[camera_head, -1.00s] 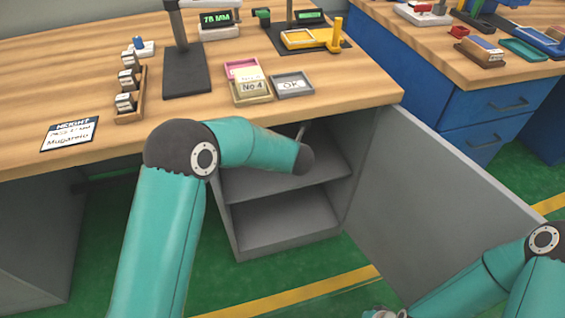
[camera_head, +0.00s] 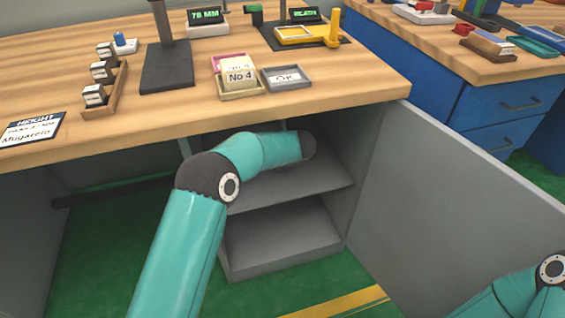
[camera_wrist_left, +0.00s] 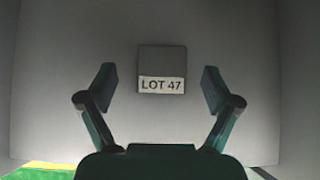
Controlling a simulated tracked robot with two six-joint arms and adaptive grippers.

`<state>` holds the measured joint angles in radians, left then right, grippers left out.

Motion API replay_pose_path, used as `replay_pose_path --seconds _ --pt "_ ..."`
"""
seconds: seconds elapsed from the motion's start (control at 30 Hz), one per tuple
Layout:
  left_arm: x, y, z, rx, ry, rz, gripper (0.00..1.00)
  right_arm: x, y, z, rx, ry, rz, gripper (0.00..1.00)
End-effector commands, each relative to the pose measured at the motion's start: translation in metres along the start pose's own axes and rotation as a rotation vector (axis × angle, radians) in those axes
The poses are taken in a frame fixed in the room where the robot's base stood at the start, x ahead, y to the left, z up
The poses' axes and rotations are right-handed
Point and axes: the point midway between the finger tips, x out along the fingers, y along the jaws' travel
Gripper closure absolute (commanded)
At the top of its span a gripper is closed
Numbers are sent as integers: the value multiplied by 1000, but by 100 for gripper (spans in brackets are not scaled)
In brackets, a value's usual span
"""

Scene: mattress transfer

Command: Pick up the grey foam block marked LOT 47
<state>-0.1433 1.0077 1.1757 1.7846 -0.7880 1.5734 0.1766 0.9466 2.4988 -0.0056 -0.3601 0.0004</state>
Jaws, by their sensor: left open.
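The grey foam block (camera_wrist_left: 162,61) shows in the left wrist view, with a white label reading LOT 47 on its near face. It sits inside the grey cabinet, straight ahead of my left gripper (camera_wrist_left: 160,90). The two fingers are spread apart, one on each side of the block in the picture, with nothing between them. I cannot tell how far ahead the block lies. In the head view my left arm reaches into the open cabinet (camera_head: 290,190), and the block and gripper are hidden there. My right gripper is out of view.
The cabinet door (camera_head: 455,200) stands open on the right, near my right arm. The worktop (camera_head: 330,100) lies above the cabinet and carries small trays (camera_head: 287,78), a stand (camera_head: 167,66) and a stamp rack (camera_head: 108,88). The lower shelf (camera_head: 275,235) looks empty.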

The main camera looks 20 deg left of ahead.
Motion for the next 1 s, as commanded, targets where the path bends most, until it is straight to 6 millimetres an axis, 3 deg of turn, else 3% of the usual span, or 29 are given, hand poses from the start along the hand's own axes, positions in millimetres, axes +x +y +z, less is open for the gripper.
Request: replay_pose_path --seconds 0.17,0.5,0.83,0.87,1.0 --pt "10 0 -1 1 -1 -1 10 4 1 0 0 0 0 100" --pt "52 -3 -7 -1 -1 -1 10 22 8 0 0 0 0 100" --pt "58 -3 -6 1 0 -2 10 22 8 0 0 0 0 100" --pt "58 -3 -6 1 0 -2 12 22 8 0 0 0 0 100" --pt "58 -3 -6 1 0 -1 35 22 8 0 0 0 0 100"
